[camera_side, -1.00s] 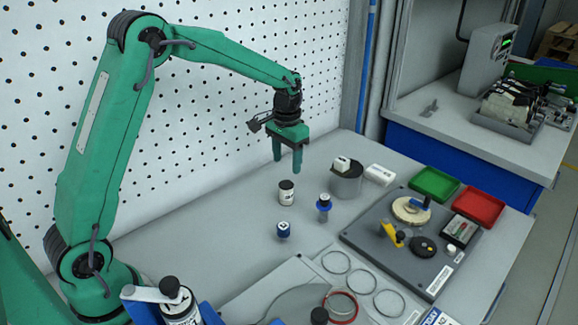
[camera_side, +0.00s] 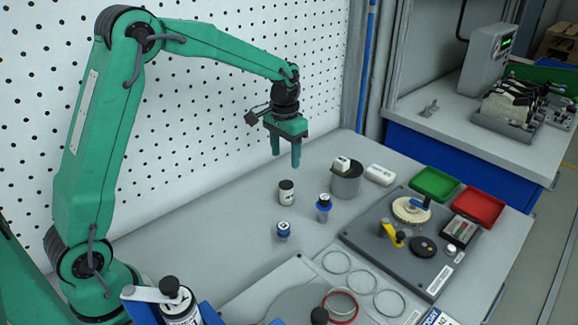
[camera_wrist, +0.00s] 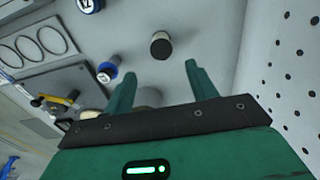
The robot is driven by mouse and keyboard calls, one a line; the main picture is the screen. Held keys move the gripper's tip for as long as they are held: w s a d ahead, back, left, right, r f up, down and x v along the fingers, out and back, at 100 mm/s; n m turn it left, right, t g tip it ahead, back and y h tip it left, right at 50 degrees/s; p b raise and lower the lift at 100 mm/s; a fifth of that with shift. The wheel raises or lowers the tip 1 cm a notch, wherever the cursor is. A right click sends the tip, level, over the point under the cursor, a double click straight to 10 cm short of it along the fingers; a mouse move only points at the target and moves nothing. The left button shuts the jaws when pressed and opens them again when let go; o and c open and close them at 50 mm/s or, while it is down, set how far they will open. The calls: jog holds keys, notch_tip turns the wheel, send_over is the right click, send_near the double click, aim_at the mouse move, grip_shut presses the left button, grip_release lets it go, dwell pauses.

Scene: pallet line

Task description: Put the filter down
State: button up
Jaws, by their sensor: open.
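My gripper (camera_side: 286,160) is open and empty, hanging fingers-down above the table. It also shows in the wrist view (camera_wrist: 160,72), with nothing between its fingers. A small pale canister with a dark top (camera_side: 287,193), which may be the filter, stands upright on the bare table below the fingers, apart from them. In the wrist view its dark end (camera_wrist: 160,45) lies just beyond the fingertips. I cannot tell for sure that it is the filter.
Two blue-topped pieces (camera_side: 324,206) (camera_side: 283,230) stand close by. A grey cylinder (camera_side: 346,182) bears a white block. A dark fixture board (camera_side: 370,240), a green tray (camera_side: 435,184) and a red tray (camera_side: 478,207) lie to the right. A perforated wall (camera_side: 220,120) stands behind.

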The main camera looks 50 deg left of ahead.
jog(key=s+d+r+t, duration=0.1)
jog(key=s+d+r, duration=0.1)
jog(key=s+r, duration=0.45)
jog(key=s+d+r+t, duration=0.1)
jog(key=s+r+t, duration=0.1)
jog(key=s, duration=0.8)
jog(key=s+d+r+t, duration=0.1)
jog(key=s+r+t, duration=0.1)
jog(key=s, duration=0.7)
jog(key=shift+s+d+r, duration=0.15)
jog(key=shift+s+d, duration=0.05)
jog(key=shift+s, duration=0.15)
